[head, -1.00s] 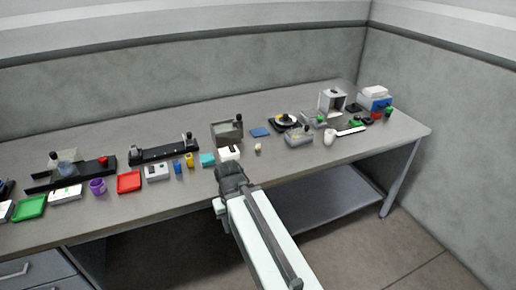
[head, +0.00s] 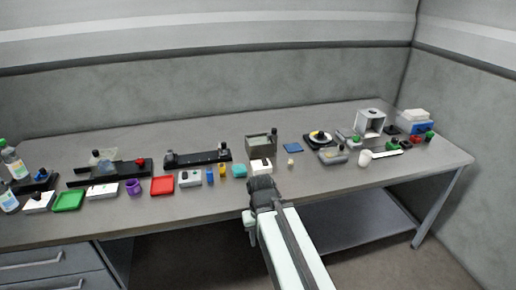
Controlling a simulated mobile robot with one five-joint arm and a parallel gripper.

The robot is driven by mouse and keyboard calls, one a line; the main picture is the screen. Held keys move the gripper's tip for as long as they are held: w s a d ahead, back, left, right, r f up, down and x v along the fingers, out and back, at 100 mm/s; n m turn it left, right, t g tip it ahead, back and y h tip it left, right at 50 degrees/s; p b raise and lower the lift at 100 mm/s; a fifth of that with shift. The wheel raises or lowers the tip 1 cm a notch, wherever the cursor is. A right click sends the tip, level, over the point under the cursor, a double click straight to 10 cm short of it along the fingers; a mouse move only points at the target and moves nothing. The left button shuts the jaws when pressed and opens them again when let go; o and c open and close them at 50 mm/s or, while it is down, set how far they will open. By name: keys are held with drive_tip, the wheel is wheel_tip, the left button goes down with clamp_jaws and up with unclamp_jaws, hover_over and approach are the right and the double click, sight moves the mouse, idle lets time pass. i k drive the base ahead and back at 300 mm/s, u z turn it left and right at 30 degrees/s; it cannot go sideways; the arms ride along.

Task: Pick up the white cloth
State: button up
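I cannot single out the white cloth for certain. A pale white piece (head: 414,115) lies on top of a blue box (head: 416,127) at the far right end of the bench and may be folded cloth. My gripper (head: 261,182) is at the bench's front edge, near the middle of the picture, well to the left of that box. It is seen from behind, and its fingers are too dark and small to tell open from shut. A small white block-like item (head: 260,167) is just beyond it, partly hidden by the gripper.
The long grey bench (head: 330,203) holds a red tray (head: 162,186), a green tray (head: 68,201), a purple cup (head: 134,188), a black rail fixture (head: 198,158), a grey open box (head: 261,145) and a white hollow stand (head: 370,123). Bottles (head: 13,161) stand far left.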

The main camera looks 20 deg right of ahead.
sight(417, 114)
drive_tip(key=z, duration=0.2)
drive_tip(key=k, duration=1.25)
drive_tip(key=z, duration=0.5)
drive_tip(key=i, duration=1.6)
drive_tip(key=u, duration=0.75)
drive_tip(key=k, duration=0.8)
drive_tip(key=i, duration=0.65)
